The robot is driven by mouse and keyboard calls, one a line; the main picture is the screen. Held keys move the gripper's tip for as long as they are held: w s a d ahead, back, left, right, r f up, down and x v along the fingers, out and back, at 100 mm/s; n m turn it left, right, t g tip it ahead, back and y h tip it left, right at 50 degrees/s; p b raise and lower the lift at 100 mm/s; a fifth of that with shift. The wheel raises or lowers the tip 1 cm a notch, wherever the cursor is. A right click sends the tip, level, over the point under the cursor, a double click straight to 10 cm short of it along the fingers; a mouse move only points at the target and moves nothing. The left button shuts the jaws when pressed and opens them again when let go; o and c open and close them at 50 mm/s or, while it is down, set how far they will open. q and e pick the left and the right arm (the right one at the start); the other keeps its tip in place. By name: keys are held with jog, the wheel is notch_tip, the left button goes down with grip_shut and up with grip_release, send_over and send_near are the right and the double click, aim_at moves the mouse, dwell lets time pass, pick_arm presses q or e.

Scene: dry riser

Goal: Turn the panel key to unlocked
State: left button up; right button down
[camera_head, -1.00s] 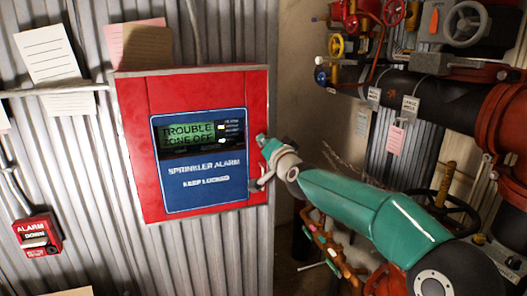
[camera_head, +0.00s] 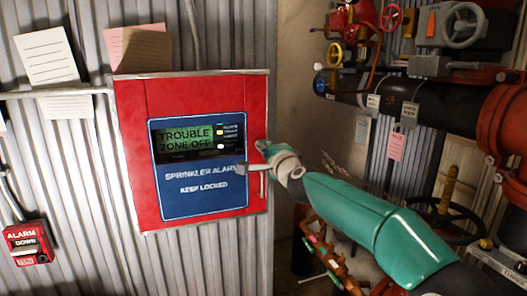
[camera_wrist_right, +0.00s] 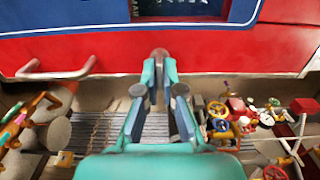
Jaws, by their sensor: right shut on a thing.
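The red alarm panel (camera_head: 132,140) hangs on the corrugated wall. Its blue face (camera_head: 200,190) reads "SPRINKLER ALARM KEEP LOCKED", and its lit display (camera_head: 185,138) reads "TROUBLE ZONE OFF". My right gripper (camera_head: 262,150) is at the panel's right edge. In the right wrist view its fingers (camera_wrist_right: 160,75) are closed together on a small grey-brown piece (camera_wrist_right: 160,53), which looks like the panel key. Most of it is hidden between the fingertips, so its angle cannot be read. My left gripper is not in view.
A small red alarm box (camera_head: 27,243) is on the wall at lower left. Paper notes (camera_head: 52,55) hang above the conduit. Black and red pipes with valve wheels (camera_head: 463,24) crowd the right side, beyond my right arm.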

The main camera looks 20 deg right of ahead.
jog(key=shift+d+f, duration=0.1)
jog(key=shift+f, duration=0.1)
dwell(0.4)
jog(key=c, duration=1.3)
grip_release()
jog(key=shift+w+d, duration=0.1)
jog(key=shift+r, duration=0.1)
jog(key=shift+s, duration=0.25)
jog(key=s, duration=1.1)
jog(key=shift+s+d, duration=0.1)
jog(key=shift+s, duration=0.2)
jog(key=shift+d, duration=0.1)
